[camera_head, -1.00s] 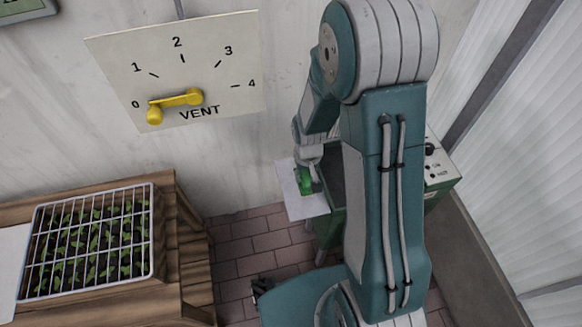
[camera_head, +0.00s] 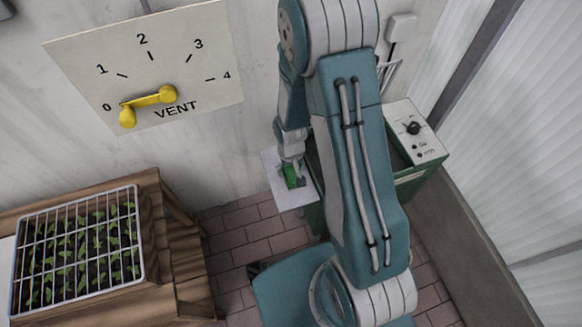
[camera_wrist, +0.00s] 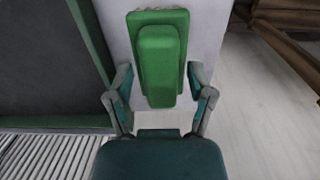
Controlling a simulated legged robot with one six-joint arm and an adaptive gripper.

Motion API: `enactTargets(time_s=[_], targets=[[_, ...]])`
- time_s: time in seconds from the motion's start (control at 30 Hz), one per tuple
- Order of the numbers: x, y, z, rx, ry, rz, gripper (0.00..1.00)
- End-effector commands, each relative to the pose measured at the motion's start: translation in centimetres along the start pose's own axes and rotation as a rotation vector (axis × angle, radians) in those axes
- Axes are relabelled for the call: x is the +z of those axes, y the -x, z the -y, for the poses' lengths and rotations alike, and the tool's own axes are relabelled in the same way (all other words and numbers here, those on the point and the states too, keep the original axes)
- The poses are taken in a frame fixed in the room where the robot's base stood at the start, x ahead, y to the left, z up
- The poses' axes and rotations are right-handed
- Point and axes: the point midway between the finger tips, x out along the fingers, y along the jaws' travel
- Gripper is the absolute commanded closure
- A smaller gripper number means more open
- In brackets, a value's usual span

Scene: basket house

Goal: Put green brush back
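The green brush (camera_wrist: 160,62) shows in the wrist view as a block with a raised handle and a thin strip of pale bristles at its far edge. It is against a pale white panel (camera_wrist: 110,22). My gripper (camera_wrist: 160,88) is open, with one finger on each side of the brush's near part; small gaps show, and I cannot tell whether either finger touches. In the head view the brush (camera_head: 291,177) is a small green patch below my gripper, over the white panel (camera_head: 300,200) beside the green machine (camera_head: 415,180). My arm hides part of the machine.
A wooden bench (camera_head: 165,285) with a wire-covered seedling tray (camera_head: 140,225) stands at left. A VENT dial board (camera_head: 205,60) with a yellow lever (camera_head: 150,98) is on the wall. The machine's control panel (camera_head: 425,145) is right of my arm. Tiled floor (camera_head: 245,235) lies between.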

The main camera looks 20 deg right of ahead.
Motion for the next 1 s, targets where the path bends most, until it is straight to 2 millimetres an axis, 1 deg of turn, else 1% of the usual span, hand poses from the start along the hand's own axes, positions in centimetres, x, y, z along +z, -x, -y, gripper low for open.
enactTargets(time_s=[0.3, 0.43, 0.57, 1.0], targets=[[0.0, 0.0, 0.0, 0.000, 0.001, 0.000, 0.24], [0.0, 0.8, -0.1, -0.001, 0.001, -0.001, 0.24], [-0.1, 2.6, -0.1, -0.001, 0.001, -0.005, 0.24], [-0.1, 10.2, 0.0, 0.000, 0.001, -0.004, 0.24]])
